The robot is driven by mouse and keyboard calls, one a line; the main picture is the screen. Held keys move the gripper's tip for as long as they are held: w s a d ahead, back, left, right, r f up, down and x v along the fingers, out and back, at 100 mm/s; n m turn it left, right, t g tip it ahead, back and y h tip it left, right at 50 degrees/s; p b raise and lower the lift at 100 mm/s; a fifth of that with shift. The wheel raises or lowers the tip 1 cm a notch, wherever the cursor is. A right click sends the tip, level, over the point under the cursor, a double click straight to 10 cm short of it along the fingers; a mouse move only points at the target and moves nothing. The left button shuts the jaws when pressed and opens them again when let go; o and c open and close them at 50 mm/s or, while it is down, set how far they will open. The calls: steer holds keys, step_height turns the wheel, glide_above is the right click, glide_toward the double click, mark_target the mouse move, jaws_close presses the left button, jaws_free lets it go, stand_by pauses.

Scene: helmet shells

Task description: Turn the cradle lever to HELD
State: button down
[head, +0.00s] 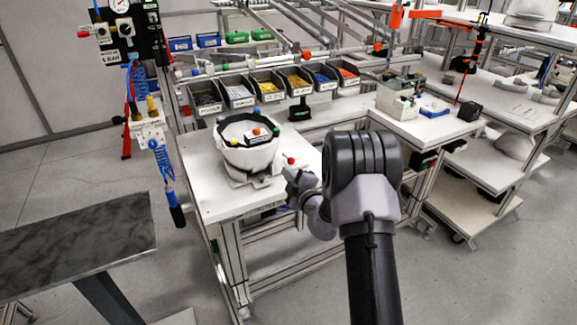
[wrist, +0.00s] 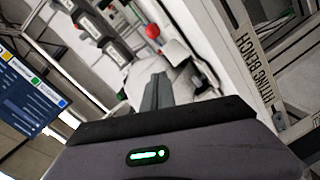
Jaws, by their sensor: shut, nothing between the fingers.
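A white helmet shell (head: 250,152) sits upright in its cradle on the white bench in the head view. A red ball knob (head: 291,161), which looks like the end of the cradle lever, stands at the shell's right side. The red knob also shows in the wrist view (wrist: 153,31), just beyond my fingertips. My gripper (head: 291,175) is beside the knob at the cradle's right. In the wrist view, my gripper's fingers (wrist: 158,78) are together, with nothing between them and a visible gap to the knob. The lever's arm and any HELD marking cannot be made out.
Bins with coloured parts (head: 270,86) line the back of the bench (head: 207,185). A blue coiled hose with a hanging tool (head: 174,205) is at the left. A dark table (head: 75,245) stands front left. A second bench (head: 425,128) with fixtures is at the right.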

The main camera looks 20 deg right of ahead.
steer(key=w, duration=0.2)
steer(key=w+b, duration=0.1)
steer(key=w, duration=0.1)
steer(key=w+f, duration=0.1)
steer(key=w, duration=0.1)
steer(key=shift+w+d+f+b, duration=0.25)
steer(key=shift+d+b, duration=0.05)
steer(key=shift+d, duration=0.3)
steer(key=shift+w+d+f+b, duration=0.25)
steer(key=shift+d+f+b, duration=0.1)
steer(key=shift+d, duration=0.3)
steer(key=shift+w+d+f+b, duration=0.2)
steer(key=shift+w+d+b, duration=0.1)
steer(key=shift+d, duration=0.3)
